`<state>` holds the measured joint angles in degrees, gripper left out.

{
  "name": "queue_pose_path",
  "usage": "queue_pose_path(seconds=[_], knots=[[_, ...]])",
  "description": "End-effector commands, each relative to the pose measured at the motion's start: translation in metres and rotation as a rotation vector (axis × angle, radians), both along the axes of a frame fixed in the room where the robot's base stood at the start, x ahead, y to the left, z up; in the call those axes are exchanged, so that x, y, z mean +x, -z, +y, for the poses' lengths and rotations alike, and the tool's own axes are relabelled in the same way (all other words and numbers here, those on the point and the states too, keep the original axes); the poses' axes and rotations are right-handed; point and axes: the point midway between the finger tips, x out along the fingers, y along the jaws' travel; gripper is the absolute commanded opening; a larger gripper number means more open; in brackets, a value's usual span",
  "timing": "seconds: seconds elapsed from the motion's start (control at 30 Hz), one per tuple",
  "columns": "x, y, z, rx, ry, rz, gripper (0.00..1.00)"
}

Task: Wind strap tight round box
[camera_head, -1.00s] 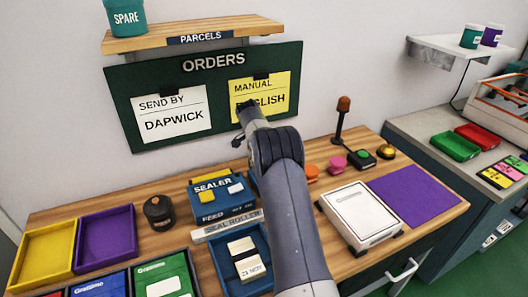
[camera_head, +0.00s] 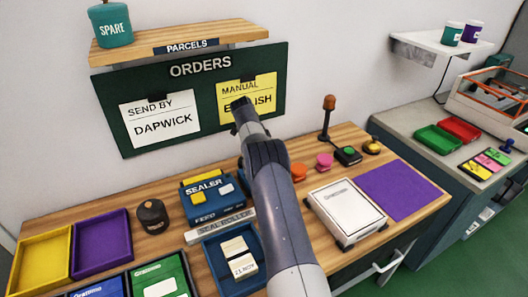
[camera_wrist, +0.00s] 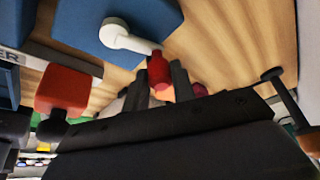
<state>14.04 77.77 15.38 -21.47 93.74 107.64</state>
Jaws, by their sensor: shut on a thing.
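A white box (camera_head: 346,208) lies on dark supports on the wooden bench, right of my arm; I cannot make out a strap on it. The blue sealer (camera_head: 207,196) stands left of my arm. In the wrist view a blue housing (camera_wrist: 112,18) carries a white crank arm (camera_wrist: 128,38) with a red knob (camera_wrist: 158,70) at its end. My gripper (camera_wrist: 158,88) is shut on this red knob, with a dark finger on either side. In the head view my own arm hides the gripper and the crank.
A blue tray (camera_head: 206,258) with pale blocks lies in front of the sealer. A purple mat (camera_head: 403,190), a lamp post (camera_head: 327,120) and several coloured buttons are at the right. The orders board (camera_head: 200,95) stands close behind my arm.

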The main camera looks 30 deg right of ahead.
Motion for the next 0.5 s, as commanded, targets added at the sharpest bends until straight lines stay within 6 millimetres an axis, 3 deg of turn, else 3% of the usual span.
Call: queue_pose_path(seconds=[0.5], knots=[[-0.0046, 0.0000, -0.0011, 0.001, 0.097, 0.000, 0.02]])
